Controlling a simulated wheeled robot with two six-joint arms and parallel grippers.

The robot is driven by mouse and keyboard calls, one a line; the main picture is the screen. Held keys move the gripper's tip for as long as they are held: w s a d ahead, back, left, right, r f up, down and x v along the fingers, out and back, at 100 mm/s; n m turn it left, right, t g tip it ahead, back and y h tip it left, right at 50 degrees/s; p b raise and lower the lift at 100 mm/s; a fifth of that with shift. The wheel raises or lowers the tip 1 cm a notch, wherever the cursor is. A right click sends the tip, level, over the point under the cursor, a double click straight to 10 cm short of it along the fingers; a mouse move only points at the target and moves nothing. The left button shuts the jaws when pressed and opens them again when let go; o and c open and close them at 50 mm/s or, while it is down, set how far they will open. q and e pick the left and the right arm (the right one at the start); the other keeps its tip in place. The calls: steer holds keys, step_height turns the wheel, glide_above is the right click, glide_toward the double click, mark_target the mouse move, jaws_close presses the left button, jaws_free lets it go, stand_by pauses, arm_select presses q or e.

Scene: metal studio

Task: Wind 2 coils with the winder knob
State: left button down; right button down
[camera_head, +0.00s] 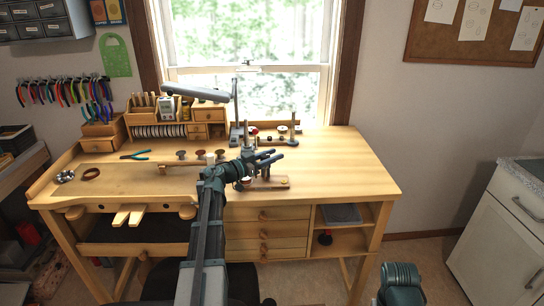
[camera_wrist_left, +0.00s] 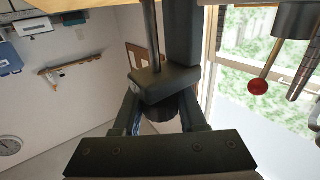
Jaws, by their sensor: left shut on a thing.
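My left gripper (camera_head: 272,158) reaches over the bench to the small winder on its wooden base (camera_head: 272,184). In the left wrist view the two fingers of the left gripper (camera_wrist_left: 160,112) are shut on a dark round knob (camera_wrist_left: 158,108), one finger on each side. The knob sits against a dark block (camera_wrist_left: 163,84) from which a rod and a thick post run up the picture. In the head view the arm and gripper hide the knob and much of the winder. No coil can be made out. My right gripper does not show; only a part of my right arm is at the bottom.
The winder stands on the wooden workbench (camera_head: 345,175). Behind it are a grey desk lamp (camera_head: 200,91) and a stand with posts (camera_head: 280,138). Teal pliers (camera_head: 135,155) lie to the left. A red ball on a lever (camera_wrist_left: 258,87) is right of the gripper. The bench's right side is clear.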

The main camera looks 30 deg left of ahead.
arm_select(q)
steer(key=shift+c, duration=2.3)
jaws_free()
steer(key=v, duration=0.7)
steer(key=shift+s, duration=0.2)
